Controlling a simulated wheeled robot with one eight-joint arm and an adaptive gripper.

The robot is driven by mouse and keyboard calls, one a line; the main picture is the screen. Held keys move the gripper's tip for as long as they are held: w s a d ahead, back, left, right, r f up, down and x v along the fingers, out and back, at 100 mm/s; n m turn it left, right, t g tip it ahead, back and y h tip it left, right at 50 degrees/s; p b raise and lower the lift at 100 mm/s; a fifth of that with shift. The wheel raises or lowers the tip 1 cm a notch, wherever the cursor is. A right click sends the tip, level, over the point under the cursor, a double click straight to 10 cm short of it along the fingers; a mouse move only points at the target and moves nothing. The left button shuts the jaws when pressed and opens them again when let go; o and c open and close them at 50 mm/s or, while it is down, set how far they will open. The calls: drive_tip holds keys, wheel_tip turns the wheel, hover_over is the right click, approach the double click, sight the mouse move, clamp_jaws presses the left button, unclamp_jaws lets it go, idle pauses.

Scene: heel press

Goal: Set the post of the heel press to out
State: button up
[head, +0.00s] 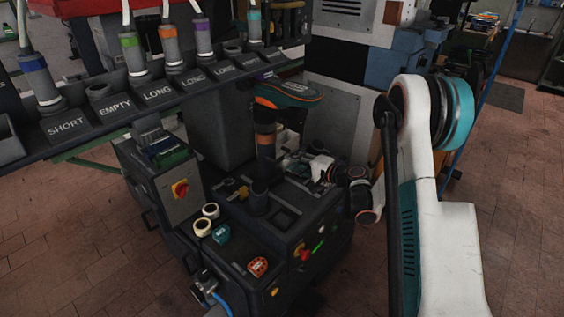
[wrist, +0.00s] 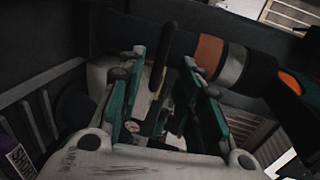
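The heel press (head: 240,262) is a dark machine in the middle of the head view. Its dark upright post (head: 266,150) has an orange band, and a teal and orange sole-shaped piece (head: 290,90) is at its top. My gripper (head: 290,162) is just right of the post, partly lost against dark parts. In the wrist view my gripper (wrist: 172,95) has its two teal fingers apart. A dark slim lever (wrist: 161,62) shows between them, with no clear contact. The post's orange and silver bands (wrist: 222,62) lie beyond the right finger.
A rack (head: 150,105) with labelled slots and several coloured-banded tubes crosses the upper left. A box with a red knob (head: 180,188) stands left of the press. Tape rolls (head: 206,220) and an orange piece (head: 257,267) lie on the front ledge.

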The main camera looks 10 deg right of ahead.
sight(282, 158)
drive_tip(key=b+x, duration=0.1)
drive_tip(key=x, duration=0.5)
drive_tip(key=shift+w+a+f+b, duration=0.1)
drive_tip(key=shift+w+b, duration=0.1)
drive_tip(key=shift+b, duration=0.1)
clamp_jaws()
